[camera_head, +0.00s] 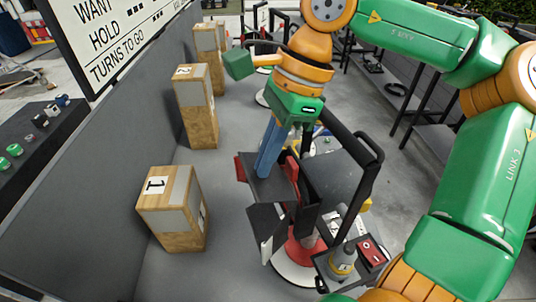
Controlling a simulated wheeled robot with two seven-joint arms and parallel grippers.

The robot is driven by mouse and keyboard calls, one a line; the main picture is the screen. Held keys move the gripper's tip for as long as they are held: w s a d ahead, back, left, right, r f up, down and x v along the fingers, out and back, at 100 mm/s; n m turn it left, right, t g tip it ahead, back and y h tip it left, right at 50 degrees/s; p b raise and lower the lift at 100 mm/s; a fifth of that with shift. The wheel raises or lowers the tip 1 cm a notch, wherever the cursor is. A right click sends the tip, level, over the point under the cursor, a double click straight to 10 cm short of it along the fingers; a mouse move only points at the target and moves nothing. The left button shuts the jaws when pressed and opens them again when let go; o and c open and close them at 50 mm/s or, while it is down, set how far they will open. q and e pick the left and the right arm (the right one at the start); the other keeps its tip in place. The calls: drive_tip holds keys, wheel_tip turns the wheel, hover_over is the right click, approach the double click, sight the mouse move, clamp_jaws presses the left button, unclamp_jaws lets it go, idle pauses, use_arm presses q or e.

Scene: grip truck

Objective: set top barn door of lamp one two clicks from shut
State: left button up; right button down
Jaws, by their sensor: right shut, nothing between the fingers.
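A lamp with black barn doors stands on a red post (301,254) over a pale round base, just right of the crate marked 1. One dark barn door panel (270,187) lies directly under my right gripper; other dark flaps hang lower, and red parts of the lamp show beside them. My right gripper (267,165) points down with its blue fingers closed together and empty. Its tips are at or just above the upper panel; I cannot tell whether they touch. The fingers and wrist hide part of the lamp, and the door's exact angle is unclear. My left gripper is out of view.
Wooden crates marked 1 (159,186) and 2 (186,70) stand along the grey wall (92,215). Floor between crate and lamp is clear.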

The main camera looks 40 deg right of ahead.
sight(274, 173)
drive_tip(key=shift+w+a+f+b, duration=0.15)
drive_tip(key=shift+a+f+b, duration=0.2)
drive_tip(key=shift+f, duration=0.25)
drive_tip(key=shift+a+r, duration=0.2)
drive_tip(key=shift+r, duration=0.1)
drive_tip(key=shift+a, duration=0.15)
drive_tip(key=p+v, duration=0.5)
drive_tip(key=shift+r+p, duration=0.25)
drive_tip(key=shift+p, duration=0.05)
drive_tip(key=v, duration=0.2)
drive_tip(key=shift+r, duration=0.25)
drive_tip(key=shift+d, duration=0.2)
